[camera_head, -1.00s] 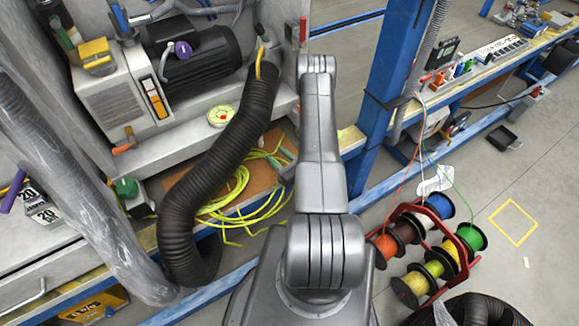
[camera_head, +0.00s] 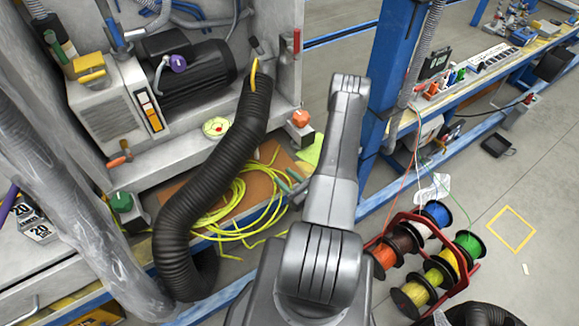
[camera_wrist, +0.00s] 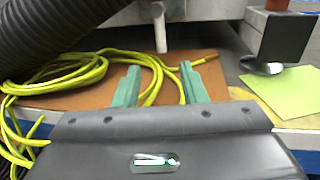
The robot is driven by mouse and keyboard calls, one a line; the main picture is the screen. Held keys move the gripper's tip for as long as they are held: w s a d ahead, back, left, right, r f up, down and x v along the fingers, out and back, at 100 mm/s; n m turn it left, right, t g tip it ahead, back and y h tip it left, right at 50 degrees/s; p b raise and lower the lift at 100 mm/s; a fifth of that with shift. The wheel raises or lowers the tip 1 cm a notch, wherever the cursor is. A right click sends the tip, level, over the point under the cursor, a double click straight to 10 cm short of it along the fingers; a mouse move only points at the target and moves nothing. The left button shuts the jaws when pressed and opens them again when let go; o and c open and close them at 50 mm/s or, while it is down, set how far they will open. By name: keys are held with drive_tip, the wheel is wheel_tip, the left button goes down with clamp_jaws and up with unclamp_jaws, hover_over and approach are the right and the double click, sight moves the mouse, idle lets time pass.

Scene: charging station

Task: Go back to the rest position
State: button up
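My gripper (camera_wrist: 158,68) shows in the wrist view with its two green fingers spread apart. The gap between the fingertips holds nothing, so it is open and empty. Behind the fingers lie yellow-green cables (camera_wrist: 62,72) on a brown board (camera_wrist: 100,97). In the head view my grey arm rises from the bottom middle and leans to the right. The arm hides most of the gripper there.
A thick black corrugated hose (camera_head: 190,195) hangs left of my arm. An orange knob on a grey box (camera_head: 300,120) is close by. A blue post (camera_head: 390,75) stands to the right. A red rack with wire spools (camera_head: 465,268) stands on the floor at lower right.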

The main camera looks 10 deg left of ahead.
sight(258, 154)
drive_tip(key=shift+w+a, duration=0.1)
drive_tip(key=shift+p+x, duration=0.45)
drive_tip(key=shift+x, duration=6.35)
drive_tip(key=b+v, duration=0.1)
drive_tip(key=v, duration=1.3)
drive_tip(key=shift+x, duration=1.1)
drive_tip(key=x, duration=1.1)
drive_tip(key=shift+w+a+f, duration=0.2)
drive_tip(key=shift+w+a, duration=0.05)
drive_tip(key=shift+w, duration=0.1)
drive_tip(key=shift+d+b, duration=0.1)
drive_tip(key=shift+b, duration=0.95)
